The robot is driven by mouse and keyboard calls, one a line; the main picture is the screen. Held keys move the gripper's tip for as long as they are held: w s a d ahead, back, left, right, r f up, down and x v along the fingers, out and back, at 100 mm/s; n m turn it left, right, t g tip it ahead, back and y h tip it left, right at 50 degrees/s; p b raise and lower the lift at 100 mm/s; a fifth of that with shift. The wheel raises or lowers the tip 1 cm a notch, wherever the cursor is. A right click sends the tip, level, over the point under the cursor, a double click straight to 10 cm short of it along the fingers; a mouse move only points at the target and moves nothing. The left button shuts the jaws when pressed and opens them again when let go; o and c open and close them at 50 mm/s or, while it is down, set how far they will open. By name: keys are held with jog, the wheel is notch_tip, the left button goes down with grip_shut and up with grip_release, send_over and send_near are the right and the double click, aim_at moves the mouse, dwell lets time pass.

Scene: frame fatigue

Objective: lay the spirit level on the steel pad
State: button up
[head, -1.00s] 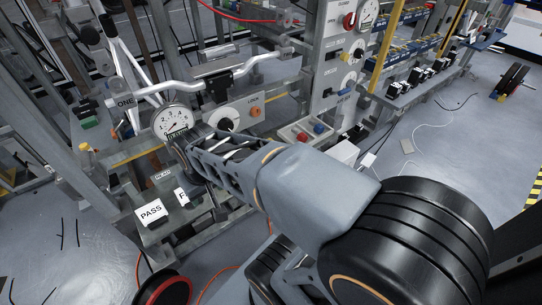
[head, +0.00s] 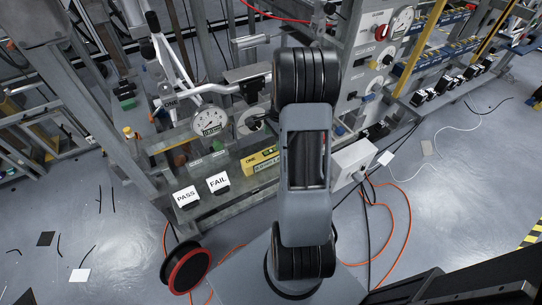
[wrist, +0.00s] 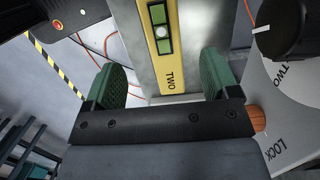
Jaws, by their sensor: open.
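A yellow spirit level (wrist: 160,55) with a green vial and the word TWO lies in the wrist view between the two green finger pads of my gripper (wrist: 162,78). The fingers are open, with gaps on both sides of it. It rests over a grey metal surface (wrist: 200,28). My gripper is hidden there.
A black knob (wrist: 292,25) is close on the right in the wrist view. Orange cables cross the floor.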

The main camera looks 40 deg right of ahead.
aim_at(272, 151)
jog(key=f, duration=0.3)
jog(key=a+f, duration=0.1)
jog(key=f, duration=0.2)
jog(key=f+b, duration=0.1)
jog(key=f, duration=0.2)
jog(key=shift+w+a+f, duration=0.2)
jog(key=shift+a+f, duration=0.05)
jog(key=c, duration=1.2)
jog(key=shift+r, duration=0.15)
